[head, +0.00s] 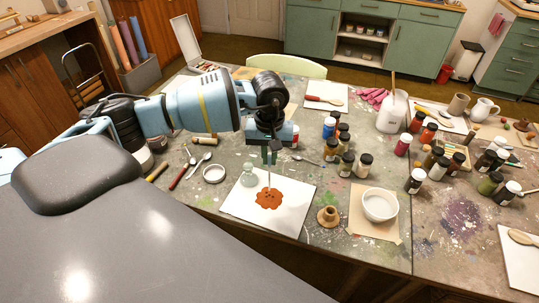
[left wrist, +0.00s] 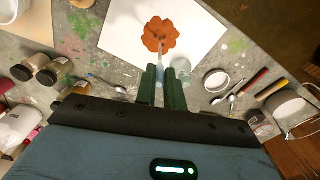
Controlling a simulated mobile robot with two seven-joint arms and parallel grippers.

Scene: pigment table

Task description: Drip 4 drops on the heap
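The heap is a flat, orange-red patch of pigment (head: 268,200) on a white sheet (head: 236,207); it also shows in the left wrist view (left wrist: 160,34). A few small darker spots show near its middle. My left gripper (head: 270,158) is above the heap, pointing down. Its green fingers (left wrist: 161,88) are shut on a slim pale dropper (head: 268,179), whose tip points down at the heap. The dropper's upper part is hidden between the fingers. A small clear glass bottle (head: 249,176) stands on the sheet, left of the dropper. My right gripper is not in view.
A round white lid (head: 214,173) and spoons lie left of the sheet. A wooden piece (head: 328,215) and a white bowl (head: 380,205) on brown paper stand right. Several paint jars (head: 345,163) stand behind them, with a white container (head: 392,112) farther back.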

